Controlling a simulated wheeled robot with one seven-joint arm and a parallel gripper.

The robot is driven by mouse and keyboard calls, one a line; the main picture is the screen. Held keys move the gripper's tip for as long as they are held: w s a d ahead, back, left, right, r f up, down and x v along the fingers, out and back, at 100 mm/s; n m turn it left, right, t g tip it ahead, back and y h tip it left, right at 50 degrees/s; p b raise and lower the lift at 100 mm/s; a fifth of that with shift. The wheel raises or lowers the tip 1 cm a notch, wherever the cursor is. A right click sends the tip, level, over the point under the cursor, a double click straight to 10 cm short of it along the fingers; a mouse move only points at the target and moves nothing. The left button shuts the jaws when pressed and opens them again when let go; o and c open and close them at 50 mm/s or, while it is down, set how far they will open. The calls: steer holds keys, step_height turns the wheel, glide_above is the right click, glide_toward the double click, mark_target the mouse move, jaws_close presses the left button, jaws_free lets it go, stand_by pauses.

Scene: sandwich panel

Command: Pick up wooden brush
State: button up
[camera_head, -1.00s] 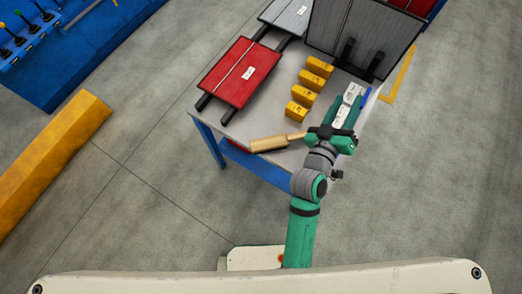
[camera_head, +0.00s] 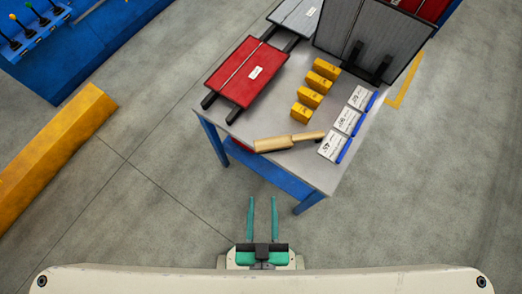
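The wooden brush (camera_head: 289,142) lies on the front edge of the grey-topped table (camera_head: 313,174). Its thicker block end is at the left and its thin handle points right. My gripper (camera_head: 262,199) is at the bottom middle of the view, in front of the table and apart from the brush. Its two green fingers stand apart with only floor showing between them, so it is open and empty. The brush is fully in view with nothing over it.
Several yellow blocks (camera_head: 309,97) stand in a row behind the brush. A red panel (camera_head: 246,73) lies at the left, and grey panels (camera_head: 365,40) stand at the back. The floor in front is clear.

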steer(key=shift+s+a+r, duration=0.15)
steer(key=shift+s+a, duration=0.05)
steer(key=shift+s, duration=0.15)
